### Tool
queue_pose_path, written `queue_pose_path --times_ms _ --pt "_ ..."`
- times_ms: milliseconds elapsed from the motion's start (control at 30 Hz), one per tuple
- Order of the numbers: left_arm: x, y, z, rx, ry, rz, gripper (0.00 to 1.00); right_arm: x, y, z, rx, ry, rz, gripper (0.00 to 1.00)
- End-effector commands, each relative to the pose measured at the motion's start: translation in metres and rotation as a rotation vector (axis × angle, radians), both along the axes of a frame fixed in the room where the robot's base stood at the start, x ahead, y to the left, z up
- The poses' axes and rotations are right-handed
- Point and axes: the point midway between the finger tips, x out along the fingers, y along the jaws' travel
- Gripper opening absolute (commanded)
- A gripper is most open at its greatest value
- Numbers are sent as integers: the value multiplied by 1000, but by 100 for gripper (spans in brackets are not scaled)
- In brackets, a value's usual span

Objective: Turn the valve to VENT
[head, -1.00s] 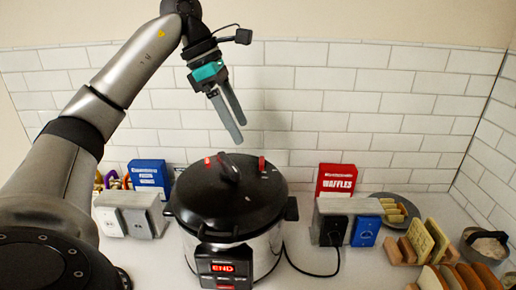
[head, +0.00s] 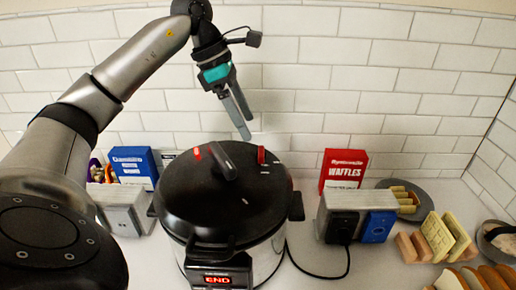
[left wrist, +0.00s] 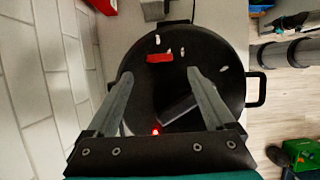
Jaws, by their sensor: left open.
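The pressure cooker (head: 225,200) stands on the counter with its black lid on and END on its display. A red lever (head: 262,155), which looks like the valve, sits toward the lid's back right with small white marks near it. It also shows in the left wrist view (left wrist: 159,58), crosswise between the fingertips in the picture. The lid handle (head: 222,160) stands beside it. My left gripper (head: 244,125) is open and empty, pointing down above the back of the lid; in the left wrist view its fingers (left wrist: 160,72) are spread, with no visible contact on the lever. The marks are unreadable.
A second red piece (head: 196,153) sits left of the handle. A red waffles box (head: 343,169) and a toaster (head: 338,212) stand right, a blue box (head: 134,166) left. The tiled wall (head: 310,80) is close behind. A cord runs right of the cooker.

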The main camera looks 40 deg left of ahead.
Motion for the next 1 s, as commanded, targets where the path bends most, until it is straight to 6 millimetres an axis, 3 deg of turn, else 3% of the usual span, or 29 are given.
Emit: queue_pose_path --times_ms 100,333,500,800,1000 --pt "5 -8 -25 -1 5 -2 88 5 1 -2 2 -8 -1 50" --pt "15 -19 -57 -2 2 -1 88 11 9 -1 13 -19 -4 50" --pt "18 -22 -68 -1 1 0 88 12 14 -1 19 -19 -6 50" --pt "19 -22 -69 0 0 0 88 12 13 -1 18 -20 -6 50" --pt "19 -22 -69 0 0 0 65 11 9 -1 13 -20 -3 50"
